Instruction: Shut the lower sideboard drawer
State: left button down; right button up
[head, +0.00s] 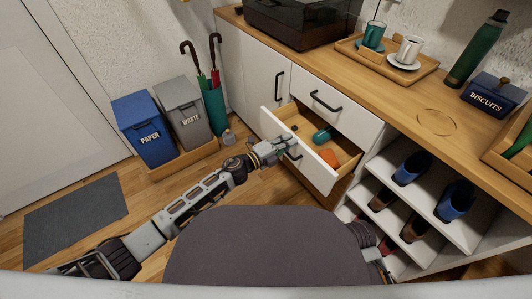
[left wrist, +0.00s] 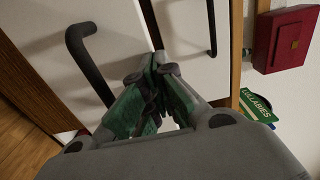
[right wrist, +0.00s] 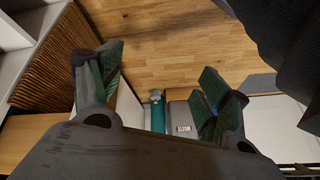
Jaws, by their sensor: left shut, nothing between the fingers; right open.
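The lower sideboard drawer (head: 313,173) stands pulled out in the head view, with a teal item (head: 322,134) and an orange item (head: 328,157) inside. Its white front carries a dark handle (head: 293,154), partly hidden by my left gripper (head: 283,147). My left gripper is shut and empty at the drawer front, close to the handle; I cannot tell whether it touches. In the left wrist view its fingers (left wrist: 153,88) are together in front of white panels with dark handles. My right gripper (right wrist: 160,80) is open and empty in the right wrist view, above the floor.
The upper drawer (head: 330,105) is shut above the open one. Open shelves (head: 430,205) with shoes stand to its right. A blue paper bin (head: 150,127), a grey waste bin (head: 184,112) and an umbrella stand (head: 214,105) are at the left. Floor is free near the mat (head: 75,215).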

pick_arm(q)
jog(key=b+x, duration=0.2)
jog(key=x, duration=0.9)
jog(key=shift+w+d, duration=0.25)
jog(key=shift+d, duration=0.05)
pick_arm(e)
jog(key=shift+t+y, duration=0.3)
jog(key=shift+t, duration=0.1)
jog(key=shift+a+f, duration=0.2)
jog(key=shift+f, duration=0.65)
jog(key=shift+a+f, duration=0.2)
jog(key=shift+f, duration=0.6)
jog(key=shift+a+f, duration=0.2)
jog(key=shift+f, duration=0.65)
pick_arm(q)
jog(key=shift+a, duration=0.15)
pick_arm(e)
jog(key=shift+w+r, duration=0.25)
